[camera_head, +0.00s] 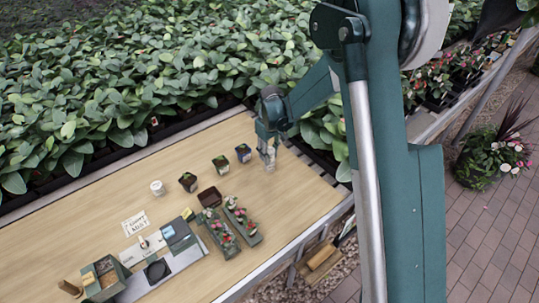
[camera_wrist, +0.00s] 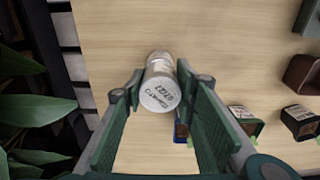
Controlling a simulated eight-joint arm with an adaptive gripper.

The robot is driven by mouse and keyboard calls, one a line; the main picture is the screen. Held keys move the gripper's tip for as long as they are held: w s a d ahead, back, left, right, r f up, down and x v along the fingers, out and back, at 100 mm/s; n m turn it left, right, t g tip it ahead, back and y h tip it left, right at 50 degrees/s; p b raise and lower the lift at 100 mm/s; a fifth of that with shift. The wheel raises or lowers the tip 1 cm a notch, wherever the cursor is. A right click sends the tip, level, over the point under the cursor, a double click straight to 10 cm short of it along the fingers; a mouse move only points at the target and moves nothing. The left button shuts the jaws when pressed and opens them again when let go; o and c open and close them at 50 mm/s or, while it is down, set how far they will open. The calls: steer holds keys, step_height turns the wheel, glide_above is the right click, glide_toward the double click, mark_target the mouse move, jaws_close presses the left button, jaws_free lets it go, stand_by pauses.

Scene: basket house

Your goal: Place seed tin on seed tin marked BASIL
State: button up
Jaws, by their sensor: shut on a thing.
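A pale metal seed tin (camera_wrist: 160,92) with dark lettering on its round lid sits between my fingers in the wrist view. The lettering is upside down and I cannot read it surely. My gripper (camera_wrist: 160,85) is shut on this tin. A pale band (camera_wrist: 160,57) shows past the lid; I cannot tell if it is the tin's own side or a second tin under it. In the head view my gripper (camera_head: 268,154) is low over the right end of the wooden table. A white tin (camera_head: 157,187) stands apart at the left; its label is too small to read.
Small dark plant pots (camera_head: 221,163) stand left of my gripper, the nearest being blue (camera_head: 243,152). A brown container (camera_head: 209,197), green flower trays (camera_head: 242,220), a sign (camera_head: 135,223) and boxes (camera_head: 178,235) fill the front. Leafy plants (camera_head: 150,70) line the back edge.

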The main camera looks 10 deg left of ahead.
mark_target(270, 151)
steer(key=shift+f, duration=0.1)
steer(key=o, duration=0.9)
steer(key=r, duration=0.6)
steer(key=r+p, duration=0.1)
steer(key=r, duration=0.5)
steer(key=shift+s+d+r, duration=0.15)
steer(key=shift+d, duration=0.05)
stand_by(0.4)
